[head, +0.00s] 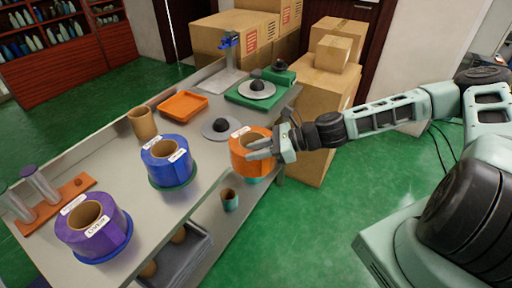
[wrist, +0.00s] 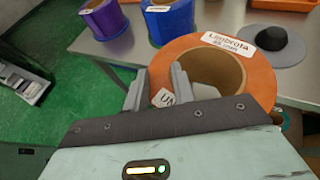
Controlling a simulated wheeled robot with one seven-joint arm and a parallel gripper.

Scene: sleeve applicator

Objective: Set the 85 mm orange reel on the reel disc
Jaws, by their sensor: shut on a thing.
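The orange reel (head: 238,160) is at the right edge of the table, with a brown core and white labels. In the wrist view the orange reel (wrist: 262,92) has a label reading 85 mm. My gripper (head: 262,148) is shut on the reel's near wall, one finger in the core and one outside. A teal base (head: 258,180) shows under the reel; I cannot tell whether they touch. One grey disc with a black dome (head: 208,132) lies on the table just behind the reel. Another grey disc (head: 250,92) with a dark dome sits on the green machine (head: 238,99) farther back.
A blue reel (head: 157,174) and a purple reel (head: 78,245) stand on the table to the left. A cardboard core (head: 143,124) and an orange tray (head: 182,105) are behind. A small cup (head: 230,201) is on the lower shelf. Cartons (head: 325,108) stand beyond the table.

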